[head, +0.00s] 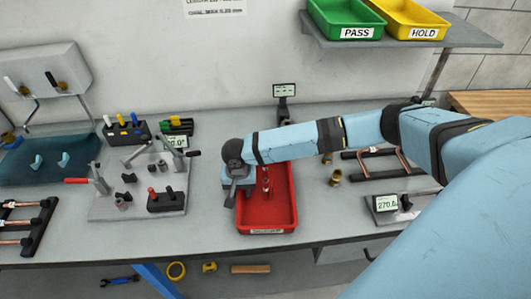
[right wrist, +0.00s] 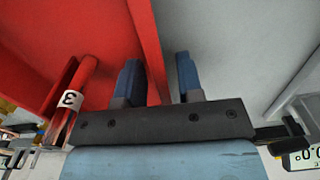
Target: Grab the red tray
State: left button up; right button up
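The red tray (head: 268,215) lies on the grey bench in the head view, its far part hidden behind my right arm. My right gripper (head: 231,196) points down at the tray's left side wall. In the right wrist view the two blue fingers (right wrist: 158,80) stand on either side of the red tray wall (right wrist: 150,45). The gripper is open: one finger is over the tray's inside, close to the wall, and the other is outside with a gap. Small parts (head: 266,186) stand inside the tray. My left gripper is not in view.
A fixture plate (head: 135,205) with clamps stands left of the tray. A brass-coloured part (head: 336,178) and a small display (head: 386,203) are to the right. Green (head: 345,15) and yellow (head: 410,18) trays sit on a shelf above. The bench front edge is just below the tray.

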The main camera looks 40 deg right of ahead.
jog(key=shift+f, duration=0.35)
grip_shut()
jog(key=shift+r, duration=0.1)
